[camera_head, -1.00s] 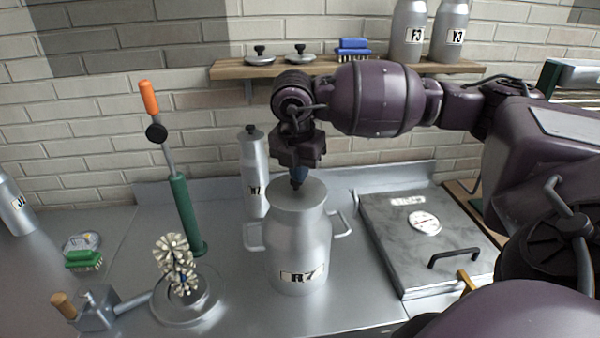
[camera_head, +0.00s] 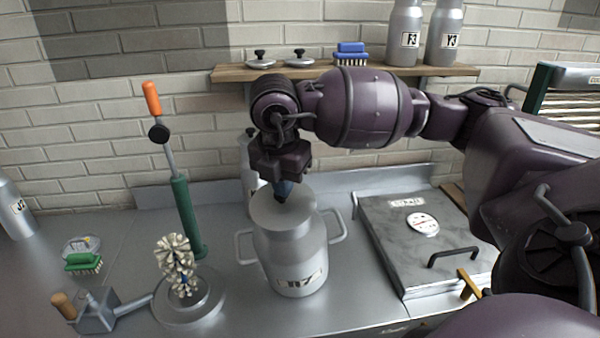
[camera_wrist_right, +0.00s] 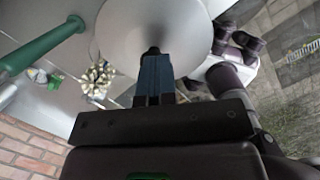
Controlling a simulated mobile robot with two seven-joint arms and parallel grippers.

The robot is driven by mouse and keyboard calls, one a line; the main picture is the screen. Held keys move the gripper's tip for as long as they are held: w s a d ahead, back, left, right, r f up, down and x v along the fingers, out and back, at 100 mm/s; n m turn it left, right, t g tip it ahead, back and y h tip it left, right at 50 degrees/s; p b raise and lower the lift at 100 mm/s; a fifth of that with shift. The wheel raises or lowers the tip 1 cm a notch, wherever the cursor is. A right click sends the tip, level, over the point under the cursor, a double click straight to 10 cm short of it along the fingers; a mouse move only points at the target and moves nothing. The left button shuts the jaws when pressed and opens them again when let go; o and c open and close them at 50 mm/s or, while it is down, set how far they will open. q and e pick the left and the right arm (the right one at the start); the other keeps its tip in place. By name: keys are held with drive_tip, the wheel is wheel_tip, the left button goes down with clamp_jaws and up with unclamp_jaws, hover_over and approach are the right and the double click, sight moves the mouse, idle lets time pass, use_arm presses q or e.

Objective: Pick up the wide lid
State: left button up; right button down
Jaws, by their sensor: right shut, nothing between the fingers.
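A large grey two-handled can (camera_head: 292,258) stands on the steel counter, leaning slightly. A wide, smooth, pale grey round top (camera_head: 272,210) covers its mouth; it looks like the wide lid, but I cannot make out a separate rim. My right gripper (camera_head: 283,193) points down at this top, its blue fingers shut and empty. In the right wrist view the fingertips (camera_wrist_right: 152,52) are over the grey round surface (camera_wrist_right: 130,35); whether they touch it is unclear. Two small lids with black knobs, a left one (camera_head: 261,61) and a right one (camera_head: 298,60), lie on the shelf. My left gripper is not in view.
Behind the can stands a slim canister (camera_head: 248,165). A flat steel box with a black handle (camera_head: 405,230) is at right. A green-handled tool (camera_head: 181,215), a whisk-like head (camera_head: 178,260) and a green brush (camera_head: 83,262) are at left. The wooden shelf (camera_head: 228,74) is above.

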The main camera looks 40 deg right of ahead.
drive_tip(key=shift+s+f+g, duration=0.2)
drive_tip(key=shift+f+g, duration=0.1)
drive_tip(key=shift+f, duration=0.15)
drive_tip(key=shift+w+r, duration=0.1)
drive_tip(key=shift+w, duration=0.05)
wheel_tip(320, 180, up, 10)
drive_tip(key=a, duration=0.1)
hover_over(274, 225)
wheel_tip(274, 225, down, 9)
drive_tip(key=shift+a+r, duration=0.1)
drive_tip(key=shift+f, duration=0.2)
drive_tip(key=w+d, duration=0.1)
drive_tip(key=d, duration=0.2)
drive_tip(key=w+d+p, duration=0.1)
drive_tip(key=w+d, duration=0.1)
drive_tip(key=d, duration=0.1)
drive_tip(key=w+d+p, duration=0.1)
drive_tip(key=d, duration=0.3)
drive_tip(key=shift+w+r, duration=0.1)
drive_tip(key=shift+w, duration=0.2)
drive_tip(key=shift+w+d+f+p, duration=0.2)
drive_tip(key=shift+d+f+p, duration=0.2)
drive_tip(key=shift+f, duration=0.15)
drive_tip(key=shift+f+b, duration=0.35)
drive_tip(key=shift+b, duration=0.25)
drive_tip(key=shift+s+a+f, duration=0.1)
drive_tip(key=shift+s, duration=0.05)
